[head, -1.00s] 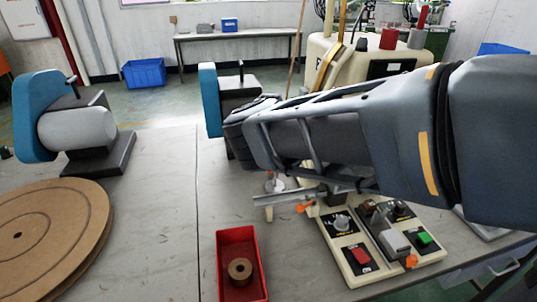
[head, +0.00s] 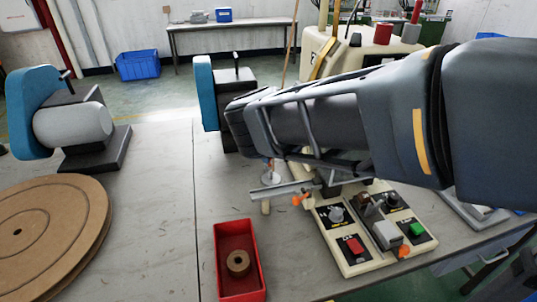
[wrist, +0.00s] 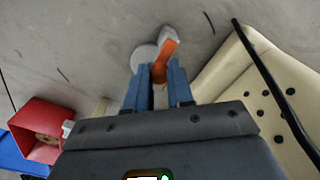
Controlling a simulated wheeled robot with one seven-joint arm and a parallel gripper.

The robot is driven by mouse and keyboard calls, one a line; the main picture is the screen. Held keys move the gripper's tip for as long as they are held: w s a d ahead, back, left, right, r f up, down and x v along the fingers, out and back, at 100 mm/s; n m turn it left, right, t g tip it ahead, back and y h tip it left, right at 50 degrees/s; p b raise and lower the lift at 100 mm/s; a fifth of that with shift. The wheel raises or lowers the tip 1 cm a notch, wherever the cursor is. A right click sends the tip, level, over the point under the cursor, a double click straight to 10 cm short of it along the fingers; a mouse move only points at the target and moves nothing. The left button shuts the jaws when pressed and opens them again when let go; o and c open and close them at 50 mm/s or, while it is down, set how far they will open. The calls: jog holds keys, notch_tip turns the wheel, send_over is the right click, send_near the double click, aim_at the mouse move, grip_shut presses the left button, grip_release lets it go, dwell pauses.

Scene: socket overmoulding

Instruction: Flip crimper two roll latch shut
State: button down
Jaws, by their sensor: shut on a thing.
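An orange latch lever (wrist: 165,58) stands between my gripper's blue fingers in the wrist view. It has a pale grey block at its top end and a round white disc (wrist: 143,57) beside it. My gripper (wrist: 159,78) is shut on the orange lever. In the head view my arm hides most of the gripper. A small piece of orange (head: 269,163) and the white disc (head: 271,179) show just below the arm. I cannot tell from these views whether the latch is fully closed.
A cream control panel (head: 352,268) with knobs and buttons stands right of the latch. A red bin (head: 222,262) holding a brown ring is nearer me. A blue-sided machine (head: 203,95) stands behind, another (head: 22,115) at far left. Brown discs (head: 40,215) lie front left.

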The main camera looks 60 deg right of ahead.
jog(key=shift+w, duration=0.1)
jog(key=c, duration=1)
grip_release()
jog(key=shift+r+b, duration=0.4)
jog(key=shift+r, duration=3.55)
